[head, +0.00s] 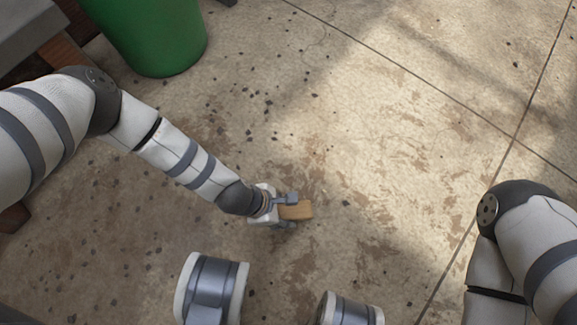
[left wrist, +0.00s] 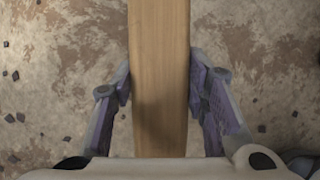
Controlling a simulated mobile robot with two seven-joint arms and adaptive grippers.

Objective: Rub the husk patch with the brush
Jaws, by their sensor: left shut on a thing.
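My left gripper (head: 285,206) is shut on a wooden block, the brush (head: 297,210), in the lower middle of the head view. In the left wrist view the brush (left wrist: 160,75) runs up the middle between the two fingers (left wrist: 160,95). Its bristles are hidden from both views. Brown husk-like stains (left wrist: 85,70) cover the floor on both sides of the brush in the left wrist view. I cannot tell the husk patch's outline, nor whether the brush touches the floor. My right arm comes in at the right edge of the head view, but its gripper is out of view.
A green bin (head: 155,35) stands at the top left, beside a grey and brown structure (head: 30,30). Several dark chips (head: 268,102) are scattered on the concrete floor (head: 400,110). The floor in the middle and right is otherwise open.

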